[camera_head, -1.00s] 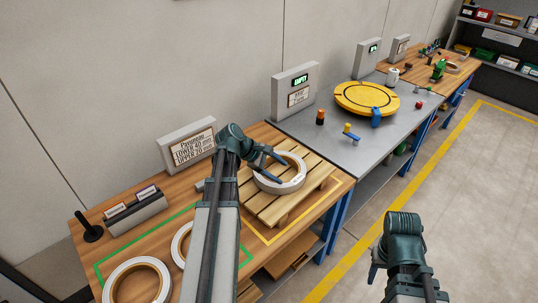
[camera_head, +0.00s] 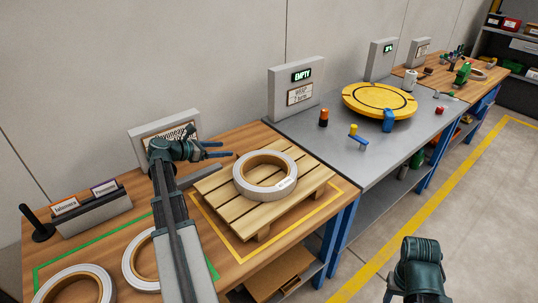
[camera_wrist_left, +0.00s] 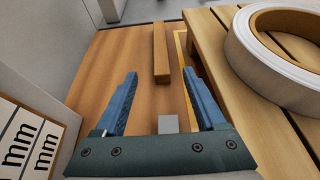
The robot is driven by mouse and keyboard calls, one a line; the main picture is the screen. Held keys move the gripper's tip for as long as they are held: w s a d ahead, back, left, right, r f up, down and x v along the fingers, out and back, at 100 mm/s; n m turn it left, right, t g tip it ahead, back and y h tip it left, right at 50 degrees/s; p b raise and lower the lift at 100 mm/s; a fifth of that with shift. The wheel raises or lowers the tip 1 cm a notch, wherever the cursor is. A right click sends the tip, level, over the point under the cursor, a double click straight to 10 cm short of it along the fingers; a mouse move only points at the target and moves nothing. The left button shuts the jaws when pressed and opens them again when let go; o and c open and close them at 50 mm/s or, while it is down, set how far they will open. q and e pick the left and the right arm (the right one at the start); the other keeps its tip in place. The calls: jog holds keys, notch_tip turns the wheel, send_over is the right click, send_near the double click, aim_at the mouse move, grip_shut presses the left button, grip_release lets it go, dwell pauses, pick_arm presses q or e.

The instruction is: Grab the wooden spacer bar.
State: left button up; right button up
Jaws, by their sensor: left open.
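The wooden spacer bar (camera_wrist_left: 160,52) lies on the wooden bench top in the left wrist view, left of the slatted pallet. It lies lengthwise ahead of my left gripper (camera_wrist_left: 164,98), which is open and empty with its blue fingers spread. The bar is beyond the fingertips, roughly in line with the gap and not touched. In the head view my left gripper (camera_head: 222,150) hovers over the bench behind the pallet, fingers pointing right. I cannot clearly pick out the bar there. My right gripper (camera_head: 390,294) shows only in part at the bottom edge.
A white-wrapped coil (camera_head: 266,176) rests on the pallet (camera_head: 240,213). A grey block (camera_wrist_left: 168,124) shows low between the left fingers. Sign panels (camera_head: 296,88) stand along the wall. More coils (camera_head: 75,286) lie at the front left. A yellow turntable (camera_head: 379,101) stands on the grey bench.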

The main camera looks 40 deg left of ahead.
pick_arm(q)
jog(key=shift+w+a+f, duration=0.1)
jog(key=shift+w+f, duration=0.05)
jog(key=shift+f, duration=0.05)
jog(key=b, duration=0.3)
send_near(251, 149)
jog(key=x, duration=0.4)
jog(key=shift+w+a, duration=0.15)
jog(key=shift+w, duration=0.35)
jog(key=shift+w+f, duration=0.1)
jog(key=shift+w+d+f+b, duration=0.2)
jog(key=shift+d+b, duration=0.05)
jog(key=shift+b, duration=0.15)
jog(key=b+x, duration=0.2)
jog(key=x, duration=0.2)
jog(key=shift+w+d+f, duration=0.1)
jog(key=shift+w, duration=0.1)
grip_shut()
